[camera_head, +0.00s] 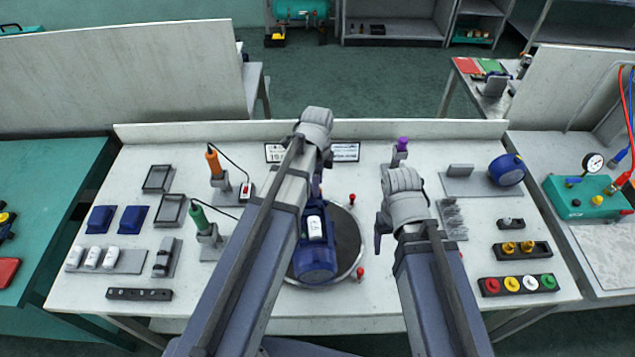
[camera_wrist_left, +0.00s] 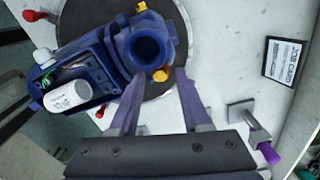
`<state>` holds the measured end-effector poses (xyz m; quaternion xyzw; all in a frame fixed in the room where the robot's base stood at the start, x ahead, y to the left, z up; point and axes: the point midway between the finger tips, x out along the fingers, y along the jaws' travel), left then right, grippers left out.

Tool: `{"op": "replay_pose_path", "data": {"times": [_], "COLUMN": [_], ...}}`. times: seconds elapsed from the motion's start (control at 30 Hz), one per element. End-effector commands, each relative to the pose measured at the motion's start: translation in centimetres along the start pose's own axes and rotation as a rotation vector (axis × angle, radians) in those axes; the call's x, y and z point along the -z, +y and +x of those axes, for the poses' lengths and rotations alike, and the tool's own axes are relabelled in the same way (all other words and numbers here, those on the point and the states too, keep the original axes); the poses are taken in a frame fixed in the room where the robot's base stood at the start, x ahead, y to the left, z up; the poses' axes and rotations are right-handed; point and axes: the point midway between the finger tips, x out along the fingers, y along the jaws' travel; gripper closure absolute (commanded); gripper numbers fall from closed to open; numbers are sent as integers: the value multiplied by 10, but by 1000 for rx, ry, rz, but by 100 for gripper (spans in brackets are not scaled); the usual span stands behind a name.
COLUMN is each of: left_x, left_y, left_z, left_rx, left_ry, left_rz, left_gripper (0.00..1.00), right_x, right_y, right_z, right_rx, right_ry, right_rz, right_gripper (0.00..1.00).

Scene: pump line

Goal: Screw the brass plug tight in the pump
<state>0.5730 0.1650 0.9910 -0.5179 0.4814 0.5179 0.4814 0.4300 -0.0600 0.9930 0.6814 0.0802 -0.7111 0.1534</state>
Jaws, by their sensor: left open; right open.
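The blue pump (camera_head: 316,262) with a white cylinder sits on a round dark turntable (camera_head: 350,245); my left arm hides part of it. In the left wrist view the pump (camera_wrist_left: 105,60) shows its round open port. A brass plug (camera_wrist_left: 160,75) sits at the pump's near side below that port; whether it is fully seated I cannot tell. Another brass piece (camera_wrist_left: 141,6) is on the far side. My left gripper (camera_wrist_left: 157,78) is open, its fingertips on either side of the near plug, contact unclear. My right gripper (camera_head: 382,232) is open and empty, right of the turntable.
Red-knobbed pegs (camera_head: 361,272) stand around the turntable. Orange (camera_head: 213,160) and green (camera_head: 198,216) tools stand on holders at left. A black block with brass pieces (camera_head: 508,248) and a row of coloured caps (camera_head: 512,284) lie at right. A purple-topped item (camera_head: 402,145) stands behind.

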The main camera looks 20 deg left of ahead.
Motion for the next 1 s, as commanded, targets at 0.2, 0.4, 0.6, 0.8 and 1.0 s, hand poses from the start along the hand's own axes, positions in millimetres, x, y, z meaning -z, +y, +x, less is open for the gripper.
{"op": "replay_pose_path", "data": {"times": [0.2, 0.4, 0.6, 0.8, 1.0], "left_x": [0, 0, 0, 0, 0], "left_y": [0, 0, 0, 0, 0], "left_z": [0, 0, 0, 0, 0], "left_rx": [0, 0, 0, 0, 0], "left_ry": [0, 0, 0, 0, 0], "left_rz": [-2, -140, -291, -303, -372], "left_gripper": [52, 52, 52, 52, 52], "right_x": [0, 0, 0, 0, 0], "right_y": [0, 0, 0, 0, 0], "right_z": [0, 0, 0, 0, 0], "right_rx": [0, 0, 0, 0, 0], "right_ry": [0, 0, 0, 0, 0], "right_rz": [0, 0, 0, 0, 0], "right_gripper": [26, 26, 26, 26, 26]}}
